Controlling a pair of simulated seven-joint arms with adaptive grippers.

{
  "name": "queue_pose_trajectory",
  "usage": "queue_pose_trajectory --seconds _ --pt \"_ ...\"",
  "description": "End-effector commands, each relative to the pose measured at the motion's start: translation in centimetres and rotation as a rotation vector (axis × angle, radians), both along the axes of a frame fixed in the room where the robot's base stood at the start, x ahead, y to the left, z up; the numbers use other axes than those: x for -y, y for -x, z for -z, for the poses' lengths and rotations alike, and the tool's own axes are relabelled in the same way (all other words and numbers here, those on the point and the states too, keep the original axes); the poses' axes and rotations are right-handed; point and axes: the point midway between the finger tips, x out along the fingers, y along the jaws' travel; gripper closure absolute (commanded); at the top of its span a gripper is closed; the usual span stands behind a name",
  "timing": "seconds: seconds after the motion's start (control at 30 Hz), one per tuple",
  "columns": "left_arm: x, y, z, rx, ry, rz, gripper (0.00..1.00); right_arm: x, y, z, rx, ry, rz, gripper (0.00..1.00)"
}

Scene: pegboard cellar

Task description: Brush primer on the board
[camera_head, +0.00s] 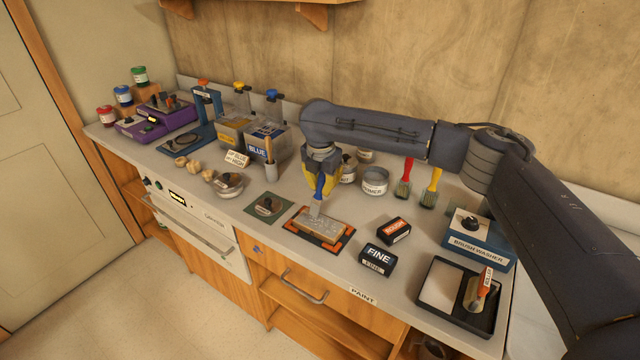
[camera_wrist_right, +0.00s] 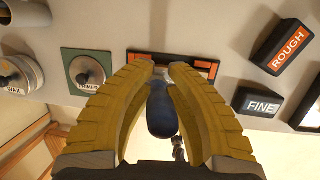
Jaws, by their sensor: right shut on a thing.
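My right gripper (camera_head: 322,186) points down above the board (camera_head: 324,229). It is shut on a blue-handled brush (camera_head: 315,208), whose pale lower end reaches down to the board's back left part; I cannot tell whether it touches. The board is light and lies flat on an orange and black mat (camera_head: 341,244). In the right wrist view the brush's blue handle (camera_wrist_right: 162,112) lies between the yellow fingers (camera_wrist_right: 160,75), which hide most of the board. An open tin with a label that seems to read primer (camera_head: 374,182) stands behind, right of the gripper. My left gripper is not in view.
Sanding blocks marked rough (camera_head: 394,230) and fine (camera_head: 378,260) lie right of the board. A green mat with a knobbed lid (camera_head: 268,206) lies left. Red (camera_head: 404,188) and yellow (camera_head: 431,196) brushes, a brush washer (camera_head: 478,247) and a roller tray (camera_head: 437,287) stand at right.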

Motion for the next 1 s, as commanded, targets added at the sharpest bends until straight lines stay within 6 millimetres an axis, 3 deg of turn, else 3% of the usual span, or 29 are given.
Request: queue_pose_trajectory --seconds 1.0 --pt "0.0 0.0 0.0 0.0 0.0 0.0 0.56 3.1 2.3 0.0 -0.001 0.001 -0.001 1.0"
